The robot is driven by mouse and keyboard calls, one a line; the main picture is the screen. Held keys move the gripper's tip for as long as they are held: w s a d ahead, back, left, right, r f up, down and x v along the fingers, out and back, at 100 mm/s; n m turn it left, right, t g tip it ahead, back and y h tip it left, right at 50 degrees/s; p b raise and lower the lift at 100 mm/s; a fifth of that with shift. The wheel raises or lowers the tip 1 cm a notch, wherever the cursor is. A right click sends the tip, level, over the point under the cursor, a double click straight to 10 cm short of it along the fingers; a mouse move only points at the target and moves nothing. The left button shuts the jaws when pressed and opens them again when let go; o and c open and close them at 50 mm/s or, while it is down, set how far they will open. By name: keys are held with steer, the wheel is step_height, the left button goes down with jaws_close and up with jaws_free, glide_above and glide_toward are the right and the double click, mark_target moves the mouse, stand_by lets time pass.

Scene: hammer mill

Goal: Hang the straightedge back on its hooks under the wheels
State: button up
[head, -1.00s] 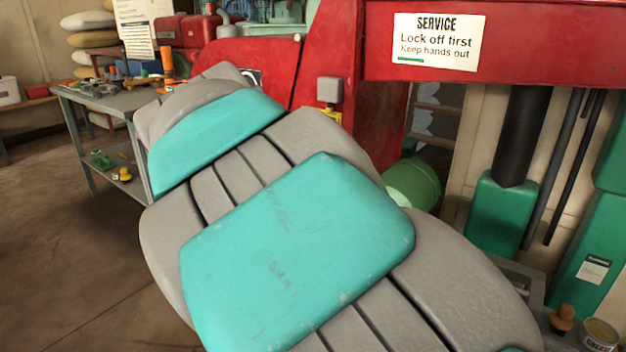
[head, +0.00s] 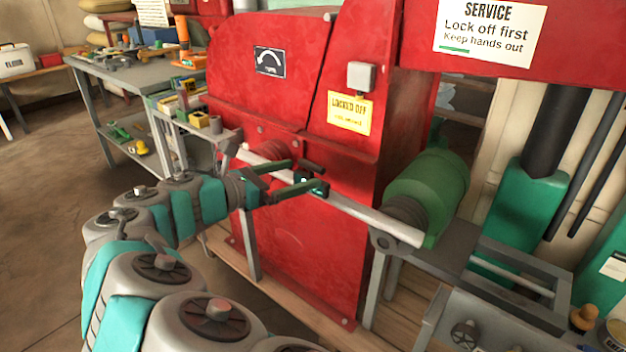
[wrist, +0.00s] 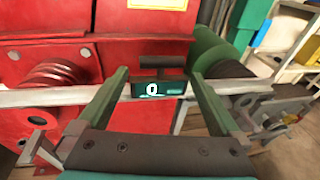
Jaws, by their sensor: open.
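The straightedge (head: 360,212) is a long pale metal bar. It spans the front of the red machine, across the faces of a grooved reddish wheel at left and the dark motor wheel (head: 405,212) at right. My gripper (head: 307,174) is open at the middle of the bar. In the wrist view the straightedge (wrist: 255,86) runs across behind my gripper (wrist: 158,76). One finger is on each side of a small black box with a lit "0" display (wrist: 158,89) at the bar. I cannot tell whether the fingers touch it. I cannot clearly make out the hooks.
The red machine (head: 300,235) stands close behind the bar, with a yellow "locked off" tag (head: 349,114). The green motor (head: 430,185) is at right beside a grey frame (head: 515,262). A small stand (head: 190,122) holding items and a workbench (head: 125,75) are at left.

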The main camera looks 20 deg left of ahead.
mark_target(323, 168)
steer(key=x, duration=0.2)
steer(key=shift+w+d, duration=0.2)
steer(key=shift+d, duration=0.05)
steer(key=shift+x, duration=2.6)
steer(key=shift+a, duration=0.1)
steer(key=c, duration=1.5)
